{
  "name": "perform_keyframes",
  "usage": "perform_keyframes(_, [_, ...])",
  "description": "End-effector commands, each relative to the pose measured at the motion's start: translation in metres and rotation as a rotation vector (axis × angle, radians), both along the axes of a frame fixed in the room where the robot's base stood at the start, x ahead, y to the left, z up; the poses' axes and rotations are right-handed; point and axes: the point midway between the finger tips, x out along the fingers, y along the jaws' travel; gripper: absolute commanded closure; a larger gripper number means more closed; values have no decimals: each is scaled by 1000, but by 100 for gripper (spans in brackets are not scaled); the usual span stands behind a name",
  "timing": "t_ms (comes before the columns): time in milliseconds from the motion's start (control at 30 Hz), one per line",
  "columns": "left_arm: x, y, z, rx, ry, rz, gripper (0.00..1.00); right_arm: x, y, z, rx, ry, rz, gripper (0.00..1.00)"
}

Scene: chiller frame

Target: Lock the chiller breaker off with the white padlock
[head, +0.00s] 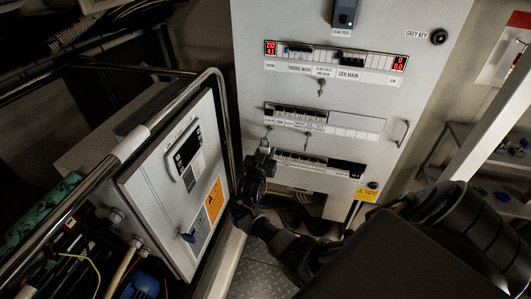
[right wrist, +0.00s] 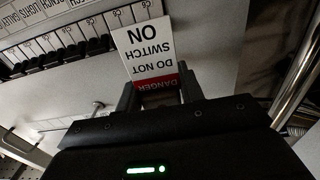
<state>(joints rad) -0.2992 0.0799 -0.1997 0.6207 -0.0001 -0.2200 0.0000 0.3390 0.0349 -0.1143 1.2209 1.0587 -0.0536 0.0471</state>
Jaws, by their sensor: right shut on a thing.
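My right gripper (head: 262,160) is at the left end of the lowest breaker row (head: 312,162) on the grey panel. In the right wrist view its fingers (right wrist: 160,92) are shut on a white and red danger tag (right wrist: 148,48), which reads "DO NOT SWITCH ON" upside down. The tag is beside a row of black breakers (right wrist: 62,55) with white labels; I cannot tell whether it touches the panel. I cannot make out the white padlock or which breaker is the chiller's. My left gripper is not in view.
A middle breaker row (head: 325,121) and a top row (head: 335,59) with red displays are above. A panel handle (head: 403,133) sticks out at the right.

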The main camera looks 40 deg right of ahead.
Motion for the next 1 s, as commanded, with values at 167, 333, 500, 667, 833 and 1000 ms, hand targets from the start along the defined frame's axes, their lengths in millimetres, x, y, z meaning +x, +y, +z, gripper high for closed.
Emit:
perform_keyframes(167, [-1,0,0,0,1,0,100,0,0,0,0,-1,0,53])
perform_keyframes(333, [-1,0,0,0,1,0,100,0,0,0,0,0,0,37])
perform_keyframes(500, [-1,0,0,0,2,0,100,0,0,0,1,1,0,37])
perform_keyframes(667, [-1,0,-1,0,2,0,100,-4,7,-1,1,0,2,37])
perform_keyframes(833, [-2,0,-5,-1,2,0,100,-21,30,-3,5,-2,2,37])
perform_keyframes(1000, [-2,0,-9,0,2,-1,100,-41,59,-3,3,-1,2,37])
